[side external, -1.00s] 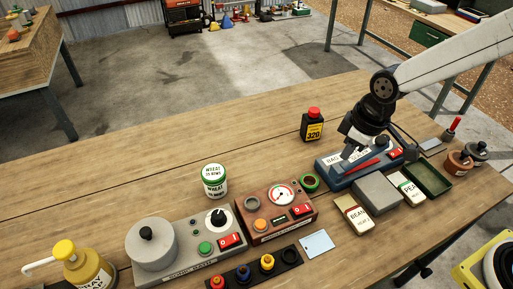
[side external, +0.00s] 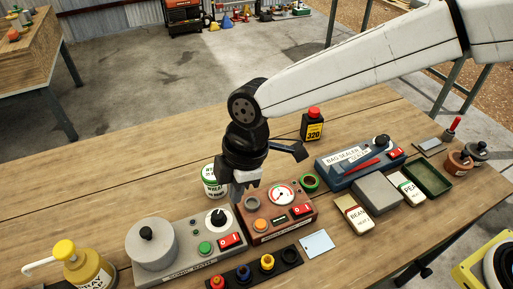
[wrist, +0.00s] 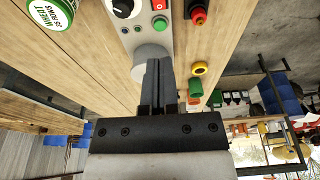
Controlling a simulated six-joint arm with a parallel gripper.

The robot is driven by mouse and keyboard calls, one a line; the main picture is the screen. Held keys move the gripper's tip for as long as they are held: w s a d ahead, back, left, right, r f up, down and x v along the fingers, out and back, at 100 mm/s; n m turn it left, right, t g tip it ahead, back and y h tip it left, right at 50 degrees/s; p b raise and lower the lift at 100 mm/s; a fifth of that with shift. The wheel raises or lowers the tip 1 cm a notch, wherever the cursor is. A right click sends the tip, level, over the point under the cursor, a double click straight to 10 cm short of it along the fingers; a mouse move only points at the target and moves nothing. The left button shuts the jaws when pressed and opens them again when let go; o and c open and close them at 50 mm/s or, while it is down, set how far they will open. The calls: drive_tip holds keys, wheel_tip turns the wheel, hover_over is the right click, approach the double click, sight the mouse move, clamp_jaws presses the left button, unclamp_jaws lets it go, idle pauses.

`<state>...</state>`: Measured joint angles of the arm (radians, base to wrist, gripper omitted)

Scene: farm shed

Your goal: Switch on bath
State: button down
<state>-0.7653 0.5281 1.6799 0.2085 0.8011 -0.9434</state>
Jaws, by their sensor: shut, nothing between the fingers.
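The grey sonic bath (side external: 185,255) sits at the front left of the bench in the side view. It has a round lidded tank (side external: 152,246), a black-and-white dial (side external: 216,219), a green button (side external: 205,248) and a red rocker switch (side external: 231,241). I cannot tell which way the rocker is set. My gripper (side external: 238,200) is shut and empty, pointing down above the gap between the bath and the brown meter box. In the wrist view its fingers (wrist: 157,65) overlap the bath, whose red switch (wrist: 158,4) shows at the top edge.
The brown meter box (side external: 282,226) has its own red switch. A wheat tin (side external: 214,184) stands behind the bath. A black strip with coloured knobs (side external: 254,270) and a pale blue card (side external: 317,243) lie in front. The bag sealer (side external: 345,165) is at the right.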

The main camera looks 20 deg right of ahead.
drive_tip(key=shift+f, duration=0.15)
approach(227, 241)
drive_tip(key=x, duration=0.5)
drive_tip(key=shift+d, duration=0.3)
drive_tip(key=shift+w+d+f, duration=0.1)
drive_tip(key=shift+d+f, duration=0.05)
drive_tip(key=shift+f, duration=0.75)
drive_tip(key=shift+d+f, duration=0.2)
drive_tip(key=shift+f, duration=0.2)
drive_tip(key=shift+a, duration=0.25)
drive_tip(key=shift+a+r, duration=0.25)
drive_tip(key=shift+a, duration=0.25)
